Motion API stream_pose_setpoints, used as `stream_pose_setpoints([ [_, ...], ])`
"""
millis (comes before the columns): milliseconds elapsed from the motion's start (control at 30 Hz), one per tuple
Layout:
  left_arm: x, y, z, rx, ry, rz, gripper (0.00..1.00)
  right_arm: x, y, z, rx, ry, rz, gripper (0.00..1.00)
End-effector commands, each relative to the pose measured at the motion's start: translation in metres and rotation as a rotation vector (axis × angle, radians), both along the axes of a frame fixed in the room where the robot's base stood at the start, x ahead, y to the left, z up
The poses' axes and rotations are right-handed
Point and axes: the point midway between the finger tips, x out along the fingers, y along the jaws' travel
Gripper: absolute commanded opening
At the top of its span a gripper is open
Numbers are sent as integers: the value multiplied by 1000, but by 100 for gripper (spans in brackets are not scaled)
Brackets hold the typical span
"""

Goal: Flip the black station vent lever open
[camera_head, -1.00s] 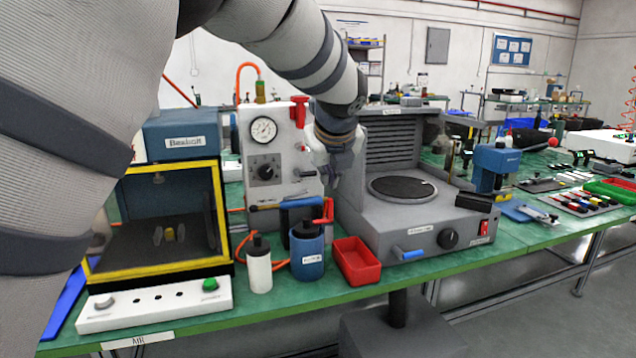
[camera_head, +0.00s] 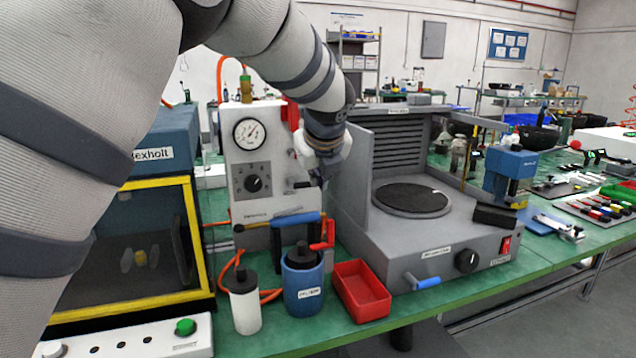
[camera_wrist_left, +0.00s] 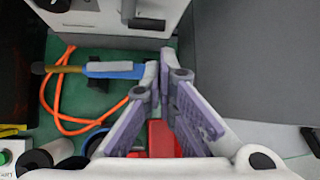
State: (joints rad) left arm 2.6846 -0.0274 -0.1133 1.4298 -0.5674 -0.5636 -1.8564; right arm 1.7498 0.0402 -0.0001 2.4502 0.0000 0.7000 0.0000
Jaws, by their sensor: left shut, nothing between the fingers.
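The grey station (camera_head: 268,198) with a round gauge stands left of centre on the green bench. A small black lever (camera_head: 303,184) shows low on the right of its front face; a black lever-like part also shows at the top of the left wrist view (camera_wrist_left: 147,23). My left gripper (camera_head: 320,180) is just right of that lever, in front of the station. In the left wrist view its fingers (camera_wrist_left: 164,72) are shut and empty, with their tips below the black part and apart from it in the picture. Exact depth is unclear. My right gripper is not in view.
A blue-handled tool (camera_head: 296,220) lies across a stand just below the gripper. A white bottle (camera_head: 244,306), a blue container (camera_head: 303,285) and a red bin (camera_head: 362,292) stand in front. A grey machine (camera_head: 450,235) is to the right, a yellow-framed chamber (camera_head: 120,315) to the left.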

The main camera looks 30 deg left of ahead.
Motion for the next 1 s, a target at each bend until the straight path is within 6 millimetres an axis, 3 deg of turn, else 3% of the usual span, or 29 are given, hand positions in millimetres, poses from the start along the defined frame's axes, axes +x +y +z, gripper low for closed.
stream_pose_setpoints([
  [33, 7, 4, -17, -1, 12, 1, 0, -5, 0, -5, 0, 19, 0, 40],
  [100, 15, 10, -29, 0, 14, 0, 0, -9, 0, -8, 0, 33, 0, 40],
  [300, 34, 24, -54, -1, 10, 1, 0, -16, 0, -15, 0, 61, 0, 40],
  [1000, 51, 31, -62, -19, -15, 1, 0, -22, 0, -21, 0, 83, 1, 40],
])
